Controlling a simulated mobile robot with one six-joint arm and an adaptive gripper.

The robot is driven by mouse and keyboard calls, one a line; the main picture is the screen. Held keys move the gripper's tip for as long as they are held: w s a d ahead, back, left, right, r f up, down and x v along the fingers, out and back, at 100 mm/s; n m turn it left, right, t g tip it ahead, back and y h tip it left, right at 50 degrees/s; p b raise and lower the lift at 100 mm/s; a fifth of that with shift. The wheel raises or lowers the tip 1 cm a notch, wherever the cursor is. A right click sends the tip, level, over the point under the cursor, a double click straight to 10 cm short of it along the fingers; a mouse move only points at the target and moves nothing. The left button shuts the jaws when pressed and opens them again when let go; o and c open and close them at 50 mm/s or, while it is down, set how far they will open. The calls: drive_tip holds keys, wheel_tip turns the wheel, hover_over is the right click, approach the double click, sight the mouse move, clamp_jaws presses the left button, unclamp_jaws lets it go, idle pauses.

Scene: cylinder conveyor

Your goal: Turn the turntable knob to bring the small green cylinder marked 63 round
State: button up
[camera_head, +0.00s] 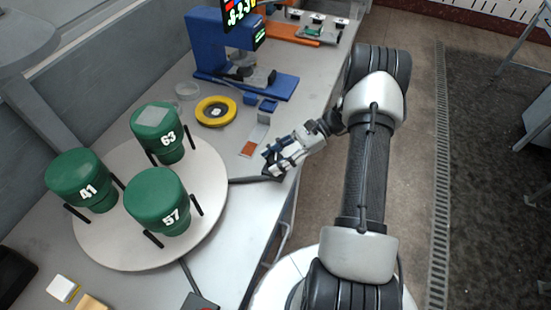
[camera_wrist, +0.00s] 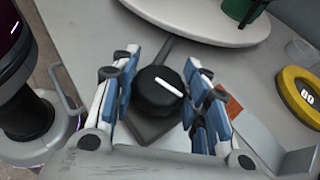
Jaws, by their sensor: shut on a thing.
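The turntable (camera_head: 110,248) is a round pale disc on the left of the bench. On it stand three green cylinders: 63 (camera_head: 158,138) at the back, 41 (camera_head: 75,185) at the left and 57 (camera_head: 150,205) at the front. Black posts stand beside them. The black turntable knob (camera_wrist: 157,88), with a white line, sits between the blue-padded fingers of my gripper (camera_wrist: 160,92) in the wrist view. In the head view my gripper (camera_head: 276,164) hides the knob at the bench's right edge. The turntable's rim also shows in the wrist view (camera_wrist: 190,28).
A blue machine with a display (camera_head: 208,45) stands farther back. A small plate with an orange-brown patch (camera_head: 250,147) lies close to my gripper.

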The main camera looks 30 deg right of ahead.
sight(276, 158)
drive_tip(key=shift+n+g+h+b, duration=0.7)
drive_tip(key=shift+n+g+b, duration=0.55)
drive_tip(key=shift+n+g, duration=2.05)
idle(2.2)
drive_tip(key=o, duration=1)
wheel_tip(276, 158, up, 10)
